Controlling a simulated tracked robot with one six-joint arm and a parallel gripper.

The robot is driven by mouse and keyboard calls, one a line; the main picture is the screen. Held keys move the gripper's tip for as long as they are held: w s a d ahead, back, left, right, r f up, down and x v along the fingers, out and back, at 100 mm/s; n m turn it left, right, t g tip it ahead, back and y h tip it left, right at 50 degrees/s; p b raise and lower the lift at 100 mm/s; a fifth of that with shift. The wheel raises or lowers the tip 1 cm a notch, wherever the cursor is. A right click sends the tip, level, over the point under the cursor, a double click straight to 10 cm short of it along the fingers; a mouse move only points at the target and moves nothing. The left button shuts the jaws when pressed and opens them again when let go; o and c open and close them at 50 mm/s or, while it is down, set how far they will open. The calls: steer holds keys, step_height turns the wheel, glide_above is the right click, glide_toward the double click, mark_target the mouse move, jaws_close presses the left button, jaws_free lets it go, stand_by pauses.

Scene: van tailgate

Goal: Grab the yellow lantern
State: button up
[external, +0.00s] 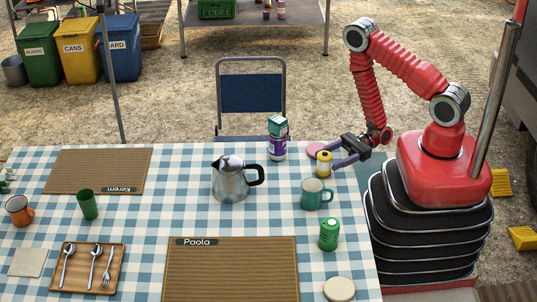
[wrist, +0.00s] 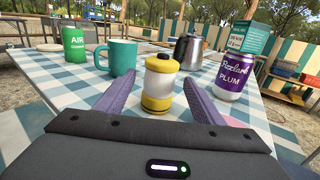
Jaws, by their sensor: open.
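The yellow lantern (external: 323,164) stands upright near the right edge of the checked table. In the wrist view the lantern (wrist: 160,82) has a yellow cap, a pale clear middle and a yellow base. My gripper (external: 332,156) is open and low over the table, with its two purple fingers reaching toward the lantern. In the wrist view my gripper (wrist: 160,95) has one finger on each side of the lantern, with gaps showing. How deep the lantern sits between the fingertips is hard to tell.
A teal mug (external: 316,195) and a green can (external: 328,234) stand in front of the lantern. A purple Plum can (wrist: 234,76) and a small carton (external: 278,127) are close by. A pink disc (external: 315,149) lies behind it. A metal coffee pot (external: 230,180) stands further left.

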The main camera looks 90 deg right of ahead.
steer(key=shift+w+a, duration=0.2)
stand_by(0.5)
steer(key=c, duration=1.2)
